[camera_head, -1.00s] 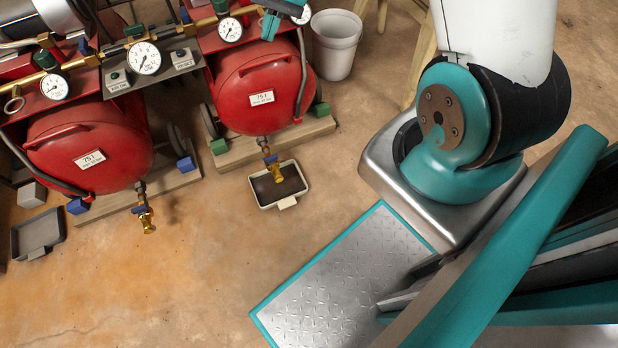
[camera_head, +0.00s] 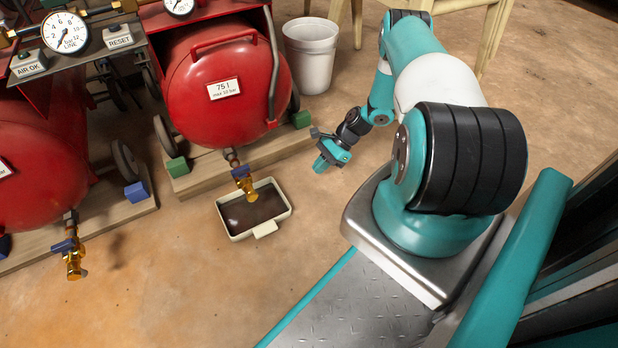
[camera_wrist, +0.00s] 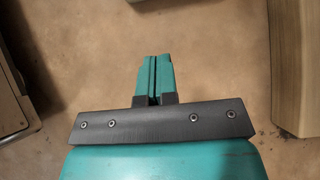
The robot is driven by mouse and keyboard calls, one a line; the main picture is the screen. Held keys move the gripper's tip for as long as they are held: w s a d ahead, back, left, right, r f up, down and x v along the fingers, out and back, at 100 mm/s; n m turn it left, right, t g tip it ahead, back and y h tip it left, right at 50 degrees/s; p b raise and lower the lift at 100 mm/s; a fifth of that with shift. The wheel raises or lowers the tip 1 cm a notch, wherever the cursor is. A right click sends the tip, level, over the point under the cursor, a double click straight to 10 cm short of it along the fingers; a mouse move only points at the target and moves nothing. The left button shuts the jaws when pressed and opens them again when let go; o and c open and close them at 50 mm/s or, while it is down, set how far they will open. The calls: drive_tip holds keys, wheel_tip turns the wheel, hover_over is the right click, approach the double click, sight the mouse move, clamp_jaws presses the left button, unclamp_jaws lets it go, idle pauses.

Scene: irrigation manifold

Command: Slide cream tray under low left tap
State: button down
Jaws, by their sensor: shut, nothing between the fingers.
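The cream tray (camera_head: 265,230) lies on the floor under the right brass tap (camera_head: 245,183), which hangs from the right red tank. It holds a dark content and has a small tab on its near side. The low left tap (camera_head: 73,262), brass with a blue part, hangs from the left red tank at the left of the head view; the floor below it is bare. My gripper (camera_head: 322,165) is shut and empty, low and to the right of the tray, apart from it. In the wrist view its teal fingers (camera_wrist: 153,77) are together above bare floor.
Wooden skids (camera_head: 235,163) with blue and green blocks lie under the tanks. A white bucket (camera_head: 312,55) stands behind my gripper, near wooden legs (camera_head: 487,40). The floor between the tray and the left tap is clear.

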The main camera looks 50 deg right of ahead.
sight(285, 198)
drive_tip(key=b+x, duration=0.4)
drive_tip(key=x, duration=0.5)
drive_tip(key=shift+f+b, duration=0.15)
drive_tip(key=shift+b, duration=0.2)
drive_tip(key=shift+w+a+r+b, duration=0.2)
drive_tip(key=shift+a+b, duration=0.1)
drive_tip(key=shift+a, duration=0.3)
drive_tip(key=shift+w+a+r+b, duration=0.15)
drive_tip(key=shift+a+b, duration=0.1)
drive_tip(key=shift+a, duration=0.35)
drive_tip(key=shift+w+a+r, duration=0.1)
drive_tip(key=shift+w+a, duration=0.1)
drive_tip(key=shift+a, duration=0.3)
